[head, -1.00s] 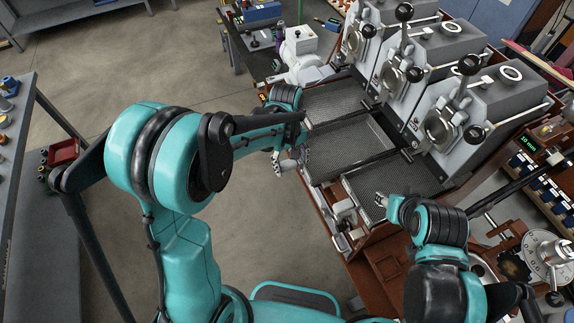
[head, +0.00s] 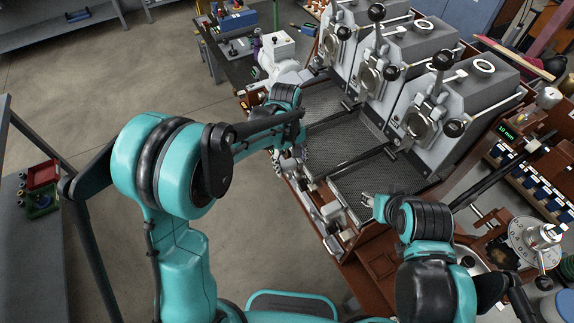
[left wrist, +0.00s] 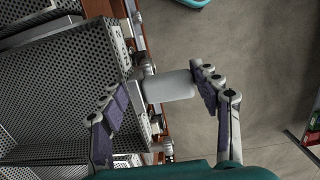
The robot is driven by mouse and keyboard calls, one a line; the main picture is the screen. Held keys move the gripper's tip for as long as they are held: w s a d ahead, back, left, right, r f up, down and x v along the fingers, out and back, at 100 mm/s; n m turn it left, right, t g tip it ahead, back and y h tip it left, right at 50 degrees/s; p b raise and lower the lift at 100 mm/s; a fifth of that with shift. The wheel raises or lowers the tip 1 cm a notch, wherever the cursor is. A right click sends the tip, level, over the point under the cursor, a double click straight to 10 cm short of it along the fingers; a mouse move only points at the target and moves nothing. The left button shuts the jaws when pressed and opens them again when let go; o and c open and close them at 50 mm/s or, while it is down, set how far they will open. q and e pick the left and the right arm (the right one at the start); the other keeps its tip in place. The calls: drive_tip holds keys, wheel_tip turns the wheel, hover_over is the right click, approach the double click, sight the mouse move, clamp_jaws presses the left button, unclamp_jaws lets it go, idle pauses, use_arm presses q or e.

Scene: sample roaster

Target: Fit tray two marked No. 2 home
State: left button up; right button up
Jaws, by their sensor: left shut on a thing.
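Tray two (head: 347,138) is the middle of three dark perforated trays in front of the roasters. Its No. 2 mark cannot be read.
The far tray (head: 318,100) and near tray (head: 365,178) flank tray two closely. Grey roasters (head: 424,118) with black-knobbed levers stand behind. Other pale handles (head: 333,211) project along the wooden front. Open floor (head: 90,80) lies to the left.

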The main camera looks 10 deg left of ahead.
use_arm(q)
drive_tip(key=shift+w+d, duration=0.6)
drive_tip(key=shift+d, duration=0.3)
drive_tip(key=shift+w+d, duration=0.6)
drive_tip(key=shift+d, duration=0.3)
drive_tip(key=o, duration=1.6)
drive_tip(key=r, duration=0.8)
drive_tip(key=w+a+r, duration=0.1)
drive_tip(key=r, duration=0.3)
drive_tip(key=shift+f, duration=0.1)
